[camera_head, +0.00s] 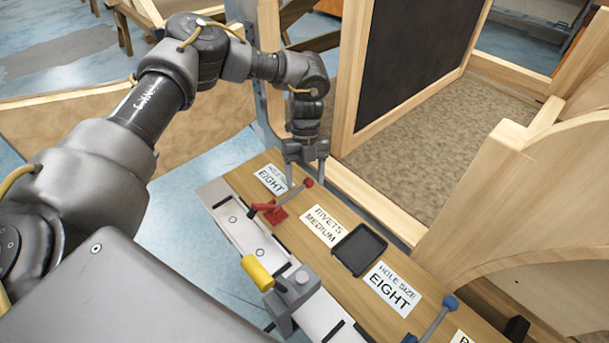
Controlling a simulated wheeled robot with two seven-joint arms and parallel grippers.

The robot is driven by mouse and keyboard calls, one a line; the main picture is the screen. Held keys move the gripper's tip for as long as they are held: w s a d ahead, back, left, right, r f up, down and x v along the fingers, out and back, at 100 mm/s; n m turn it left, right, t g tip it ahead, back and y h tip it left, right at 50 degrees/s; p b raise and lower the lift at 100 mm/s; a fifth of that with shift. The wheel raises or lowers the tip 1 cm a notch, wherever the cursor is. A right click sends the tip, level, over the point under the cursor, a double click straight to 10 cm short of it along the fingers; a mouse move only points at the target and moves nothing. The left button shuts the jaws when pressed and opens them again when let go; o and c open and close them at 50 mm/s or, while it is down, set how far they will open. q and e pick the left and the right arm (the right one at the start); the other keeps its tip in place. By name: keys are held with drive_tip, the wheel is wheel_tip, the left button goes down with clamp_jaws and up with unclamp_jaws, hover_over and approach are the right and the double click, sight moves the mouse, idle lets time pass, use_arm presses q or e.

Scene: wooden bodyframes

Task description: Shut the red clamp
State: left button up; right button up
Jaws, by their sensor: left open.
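The red clamp (277,213) is fixed on the wooden workbench, near its far left end. Its lever slants up to the right and ends in a red ball knob (308,182). My left gripper (306,181) points down over the bench with its fingers apart, one on each side in the picture, close to the knob. I cannot tell whether a finger touches the knob. My right gripper is out of view.
The bench (345,212) carries paper labels, a black tray (358,249), a grey fixture with a yellow handle (257,273) and a blue-knobbed clamp (449,303). Wooden frames (353,90) stand behind and to the right.

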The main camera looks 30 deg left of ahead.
use_arm(q)
drive_tip(key=shift+f, duration=0.1)
clamp_jaws()
idle(0.3)
